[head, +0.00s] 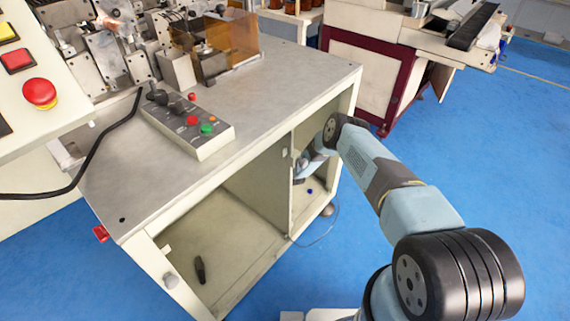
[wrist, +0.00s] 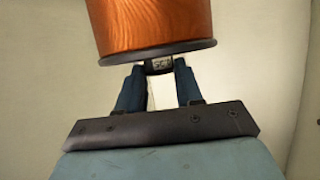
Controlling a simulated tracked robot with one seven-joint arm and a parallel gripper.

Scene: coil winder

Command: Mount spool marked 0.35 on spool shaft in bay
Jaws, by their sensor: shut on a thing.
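My gripper (wrist: 159,88) is shut on a copper-wound spool (wrist: 150,25) with a dark flange, at the lower edge where a small label (wrist: 159,65) shows. The label is upside down and too small to read surely. The spool stands beyond the fingertips, its top cut off by the frame. In the head view my arm reaches into the right-hand bay (head: 312,207) under the bench, and my wrist is partly inside it. The fingertips, the spool and the spool shaft are hidden there. In the wrist view pale walls surround the spool, and no shaft shows.
The bench top (head: 270,100) carries a control box (head: 190,124) and an amber guard (head: 228,45). A divider edge (head: 290,185) separates the bays. The left bay (head: 225,235) holds a dark handle-like object (head: 200,269). A thin cable lies by the bay on the blue floor.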

